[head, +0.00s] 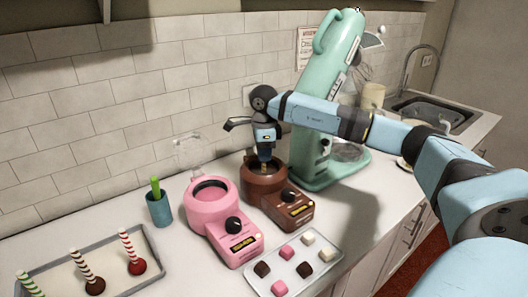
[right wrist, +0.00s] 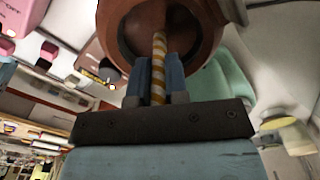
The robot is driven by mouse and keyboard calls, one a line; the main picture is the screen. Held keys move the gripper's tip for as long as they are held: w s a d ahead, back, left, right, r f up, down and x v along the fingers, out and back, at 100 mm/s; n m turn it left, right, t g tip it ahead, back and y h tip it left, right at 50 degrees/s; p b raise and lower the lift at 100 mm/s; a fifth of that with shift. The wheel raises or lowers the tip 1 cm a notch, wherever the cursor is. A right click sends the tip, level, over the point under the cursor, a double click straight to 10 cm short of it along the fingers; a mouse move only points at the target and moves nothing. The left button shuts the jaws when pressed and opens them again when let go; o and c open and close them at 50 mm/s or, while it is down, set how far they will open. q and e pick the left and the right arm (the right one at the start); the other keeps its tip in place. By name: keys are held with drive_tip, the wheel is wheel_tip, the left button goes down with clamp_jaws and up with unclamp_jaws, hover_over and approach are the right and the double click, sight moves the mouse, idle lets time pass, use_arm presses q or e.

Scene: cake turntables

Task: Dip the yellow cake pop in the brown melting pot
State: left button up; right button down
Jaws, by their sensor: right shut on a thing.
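The brown melting pot (head: 296,207) stands on the counter, to the right of a pink one. My right gripper (head: 265,158) points down right over the brown pot's opening. In the right wrist view its fingers (right wrist: 160,85) are shut on the yellow-and-white striped stick of the yellow cake pop (right wrist: 159,60). The stick runs into the brown pot (right wrist: 125,35); the pop's ball is hidden, so I cannot tell how deep it sits. My left gripper is in neither view.
The pink melting pot (head: 228,225) stands close on the left. A tray (head: 155,252) with several striped cake pops is at the front left, beside a blue cup (head: 160,210). A candy tray (head: 318,262) lies in front, and a green stand mixer (head: 322,105) stands right behind.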

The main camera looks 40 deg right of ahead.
drive_tip(key=shift+f, duration=0.15)
drive_tip(key=shift+f, duration=0.4)
idle(0.8)
idle(0.4)
drive_tip(key=shift+r, duration=0.15)
